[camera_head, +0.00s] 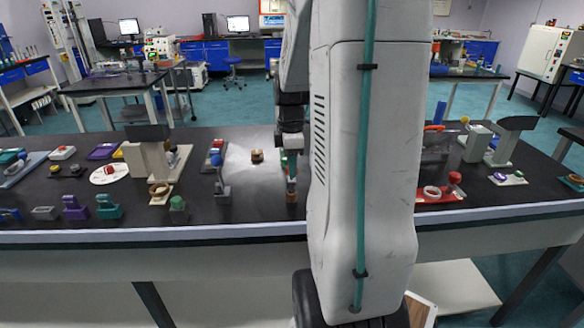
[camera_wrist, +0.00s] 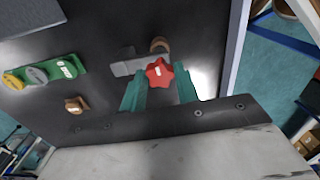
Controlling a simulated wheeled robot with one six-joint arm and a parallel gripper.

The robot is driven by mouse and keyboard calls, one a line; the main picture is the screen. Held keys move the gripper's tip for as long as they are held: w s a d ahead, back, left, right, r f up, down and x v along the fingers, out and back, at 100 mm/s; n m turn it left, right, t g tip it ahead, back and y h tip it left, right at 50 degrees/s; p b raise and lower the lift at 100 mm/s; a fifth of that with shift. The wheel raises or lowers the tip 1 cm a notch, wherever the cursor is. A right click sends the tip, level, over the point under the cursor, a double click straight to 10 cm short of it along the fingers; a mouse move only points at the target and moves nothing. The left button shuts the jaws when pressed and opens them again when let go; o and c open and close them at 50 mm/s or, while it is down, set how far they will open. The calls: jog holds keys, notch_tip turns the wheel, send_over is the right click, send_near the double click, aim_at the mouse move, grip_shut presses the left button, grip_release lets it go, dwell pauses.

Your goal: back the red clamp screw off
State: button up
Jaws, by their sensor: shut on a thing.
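The red clamp screw (camera_wrist: 159,73), a star-shaped knob with a pale label, is between the teal fingertips of my gripper (camera_wrist: 160,88) in the wrist view. My gripper is shut on it. Beside the knob is a grey clamp body (camera_wrist: 127,67), with a brown round piece (camera_wrist: 159,45) just beyond. The threaded part under the knob is hidden. In the head view my gripper (camera_head: 291,176) reaches down to the dark bench near its front edge, left of my arm; the knob is too small to make out clearly there.
A green strip with yellow and grey round pieces (camera_wrist: 41,73) lies on the bench, with a small brown knobbed piece (camera_wrist: 76,105) apart from it.

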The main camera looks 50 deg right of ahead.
jog(key=o, duration=0.8)
jog(key=shift+o, duration=0.2)
